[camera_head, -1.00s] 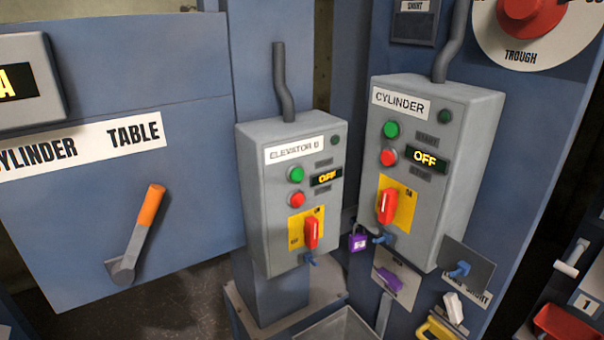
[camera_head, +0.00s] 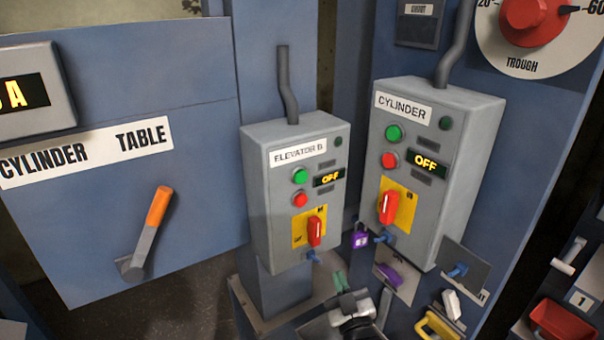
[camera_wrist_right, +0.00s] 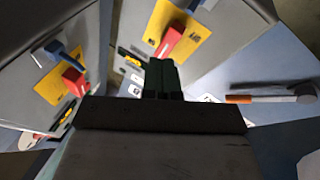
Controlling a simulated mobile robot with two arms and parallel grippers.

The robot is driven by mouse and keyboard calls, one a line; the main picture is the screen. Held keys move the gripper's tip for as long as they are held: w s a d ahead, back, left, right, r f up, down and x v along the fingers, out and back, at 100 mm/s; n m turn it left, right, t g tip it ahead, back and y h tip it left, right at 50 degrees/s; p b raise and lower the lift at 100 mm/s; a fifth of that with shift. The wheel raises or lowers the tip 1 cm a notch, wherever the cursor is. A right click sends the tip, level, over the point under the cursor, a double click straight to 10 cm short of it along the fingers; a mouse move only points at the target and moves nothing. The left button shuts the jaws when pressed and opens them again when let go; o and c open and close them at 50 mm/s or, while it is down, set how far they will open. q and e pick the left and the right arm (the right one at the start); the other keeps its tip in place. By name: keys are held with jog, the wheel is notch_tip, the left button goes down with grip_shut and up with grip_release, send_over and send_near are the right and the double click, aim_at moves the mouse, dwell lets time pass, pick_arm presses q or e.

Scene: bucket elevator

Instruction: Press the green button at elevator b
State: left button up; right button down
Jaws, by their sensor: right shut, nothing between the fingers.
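The elevator B box (camera_head: 258,205) is a grey panel on a blue post in the middle of the head view. Its green button (camera_head: 300,176) is at the left of its face, above a red button (camera_head: 301,199). Its display (camera_head: 329,178) reads OFF. A red rotary switch (camera_head: 315,231) sits on a yellow plate below. My right gripper (camera_head: 340,281) is shut and empty, below and right of the box's lower edge, apart from the green button. It also shows in the right wrist view (camera_wrist_right: 163,76), near the red switch (camera_wrist_right: 171,41). My left gripper is out of view.
The cylinder box (camera_head: 468,130), with its own green button (camera_head: 394,132), stands close on the right. A purple padlock (camera_head: 361,237) hangs between the boxes. An orange-handled lever (camera_head: 158,207) is on the left panel. Open space lies before the boxes.

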aim_at(301, 177)
notch_tip(301, 177, up, 21)
jog(key=s+a+t+y+p, duration=0.1)
jog(key=s+t, duration=0.1)
jog(key=t, duration=0.3)
jog(key=shift+a, duration=0.4)
jog(key=shift+w+f, duration=0.1)
jog(key=shift+f, duration=0.05)
jog(key=w+a+b, duration=0.5)
jog(key=w, duration=0.2)
jog(key=shift+a, duration=0.1)
jog(key=shift+w, duration=0.15)
dwell(1.1)
jog(key=shift+w+a, duration=0.25)
